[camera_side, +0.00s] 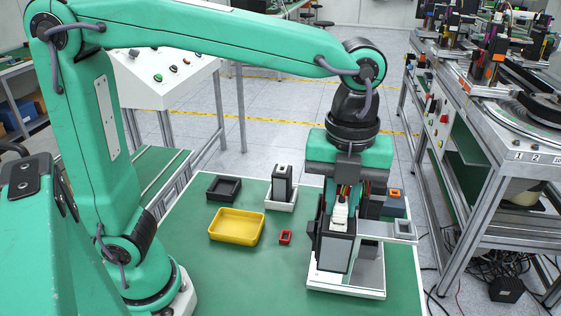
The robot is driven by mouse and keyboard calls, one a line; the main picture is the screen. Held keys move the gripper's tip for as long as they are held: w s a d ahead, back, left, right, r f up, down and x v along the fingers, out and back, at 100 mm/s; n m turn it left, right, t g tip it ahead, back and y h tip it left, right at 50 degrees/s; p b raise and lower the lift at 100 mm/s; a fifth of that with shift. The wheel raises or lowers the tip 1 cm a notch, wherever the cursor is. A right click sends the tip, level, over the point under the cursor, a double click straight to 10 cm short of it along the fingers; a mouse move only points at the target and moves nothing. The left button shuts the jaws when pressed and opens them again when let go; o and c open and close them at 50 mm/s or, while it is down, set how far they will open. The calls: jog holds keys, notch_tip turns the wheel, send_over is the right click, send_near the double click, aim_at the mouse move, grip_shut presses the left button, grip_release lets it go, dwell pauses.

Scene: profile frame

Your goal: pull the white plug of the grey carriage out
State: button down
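A grey carriage (334,252) with a dark frame stands on a white base (345,288) at the right of the green table. A white plug (340,213) shows at the top of the carriage, and it looks upright. My gripper (341,205) points down right over the carriage, with the plug between or just in front of its fingers. The fingers are partly hidden by the gripper body and the plug, so I cannot tell whether they touch it. How deep the plug sits in the carriage is hidden.
A grey bar with a square end (403,230) sticks out right of the carriage. Dark blocks with an orange piece (396,194) stand behind. A yellow tray (237,227), black tray (223,189), small red frame (285,237) and dark upright block (282,183) lie left. The front left table is clear.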

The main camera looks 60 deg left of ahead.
aim_at(342, 198)
jog(key=shift+r, duration=1.1)
dwell(0.6)
jog(key=shift+r, duration=1.4)
